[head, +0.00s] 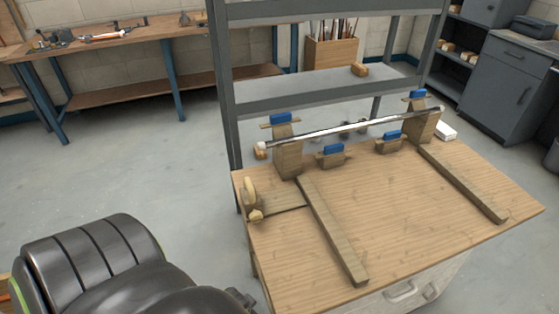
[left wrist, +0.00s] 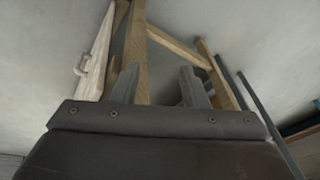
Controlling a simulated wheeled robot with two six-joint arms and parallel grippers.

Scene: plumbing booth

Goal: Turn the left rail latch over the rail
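A long silvery rail (head: 345,131) runs across two wooden posts on the workbench. The left rail latch (head: 281,119), a blue block on a small wooden crosspiece, sits atop the left post (head: 288,160). It appears above the rail; I cannot tell whether it crosses over it. A similar latch (head: 418,95) tops the right post (head: 422,126). My left gripper (head: 246,298) is partly visible low in the head view, in front of the bench and well away from the latch. The left wrist view shows its fingers (left wrist: 158,87) spread and empty. My right gripper is out of view.
Two low wooden blocks with blue tops (head: 332,155) (head: 390,142) stand below the rail. Two wooden strips (head: 332,232) (head: 462,183) lie on the workbench top (head: 405,225). A grey shelf frame (head: 320,97) stands behind. The bench middle is clear.

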